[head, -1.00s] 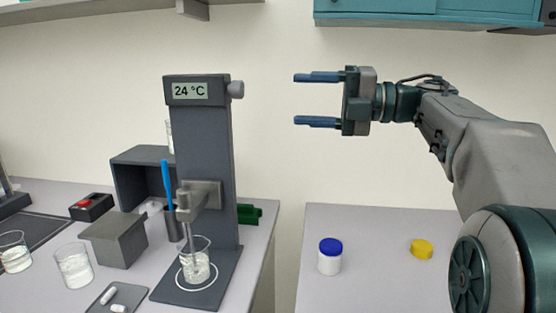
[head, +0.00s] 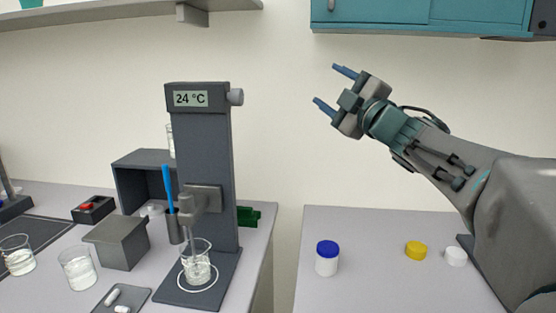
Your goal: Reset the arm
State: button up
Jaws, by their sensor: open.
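My gripper (head: 329,87) is raised in the air at the upper right, above the right-hand counter and in front of the bare wall. Its two blue fingers are apart, with nothing between them, and point up and to the left. My arm comes in from the right edge. The gripper touches nothing and is well clear of the stand.
A grey stand (head: 207,135) reading 24 °C holds a rod in a beaker (head: 197,266). More beakers and a grey box (head: 122,247) stand left. A blue-capped jar (head: 327,262), yellow cap (head: 416,250) and white cap (head: 456,256) are on the right counter. A teal cabinet (head: 420,14) hangs above.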

jog(key=s+d+f+m+g+h+p, duration=0.1)
jog(key=s+d+f+m+g+h, duration=0.25)
jog(key=f+m+h, duration=0.55)
jog(key=s+d+f+m+g+h+p, duration=0.1)
jog(key=s+d+f+m+g+h, duration=0.25)
jog(key=f+m, duration=0.5)
jog(key=s+a+f+m+g+y+p, duration=0.1)
jog(key=s+f+g, duration=0.7)
jog(key=s+f, duration=1.1)
jog(key=shift+s+a+m+g+p, duration=0.3)
jog(key=shift+s+a+m, duration=0.3)
jog(key=shift+a+m, duration=0.35)
